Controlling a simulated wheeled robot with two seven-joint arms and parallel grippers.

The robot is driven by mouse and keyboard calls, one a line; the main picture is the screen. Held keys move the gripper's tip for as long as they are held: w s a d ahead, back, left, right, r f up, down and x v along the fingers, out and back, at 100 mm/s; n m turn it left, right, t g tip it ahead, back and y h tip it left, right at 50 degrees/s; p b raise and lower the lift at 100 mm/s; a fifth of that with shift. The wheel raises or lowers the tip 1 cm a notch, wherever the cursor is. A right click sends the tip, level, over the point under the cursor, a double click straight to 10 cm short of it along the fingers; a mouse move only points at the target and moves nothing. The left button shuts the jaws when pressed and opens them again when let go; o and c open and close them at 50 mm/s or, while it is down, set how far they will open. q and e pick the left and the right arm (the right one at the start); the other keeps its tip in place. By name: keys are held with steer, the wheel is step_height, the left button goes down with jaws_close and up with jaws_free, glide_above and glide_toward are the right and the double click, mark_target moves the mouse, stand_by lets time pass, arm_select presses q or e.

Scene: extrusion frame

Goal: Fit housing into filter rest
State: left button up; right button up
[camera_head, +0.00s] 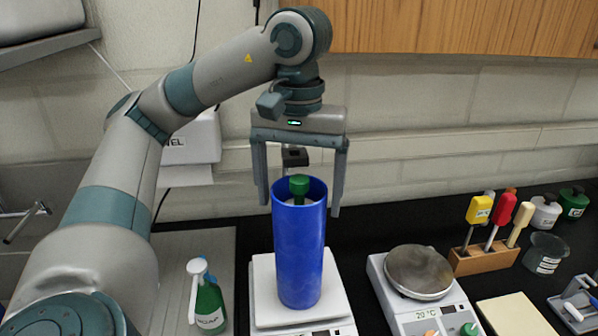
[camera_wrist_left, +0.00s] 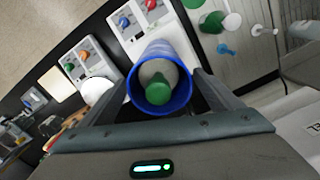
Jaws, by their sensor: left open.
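A tall blue cylinder (camera_head: 300,255) with an open top stands upright on a white scale (camera_head: 263,282). A green-capped piece (camera_head: 299,186) with a pale part below it sits inside its mouth. My left gripper (camera_head: 299,207) is open above the cylinder, with one finger on each side of its upper end and gaps visible. In the left wrist view the blue rim (camera_wrist_left: 148,108) and the green cap (camera_wrist_left: 161,87) show between the fingers. I cannot tell which things are the housing and the filter rest. My right gripper is not in view.
A green bottle (camera_head: 209,303) stands left of the scale. A hotplate (camera_head: 418,270) stands to its right. Beyond are a wooden rack (camera_head: 485,258) with coloured-handled tools and a small beaker (camera_head: 545,254). A small dark block (camera_head: 294,157) shows behind the cylinder.

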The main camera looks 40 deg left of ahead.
arm_select(q)
steer(key=shift+r, duration=0.15)
steer(key=shift+r+p, duration=0.65)
steer(key=shift+r, duration=5.3)
steer(key=shift+d, duration=0.1)
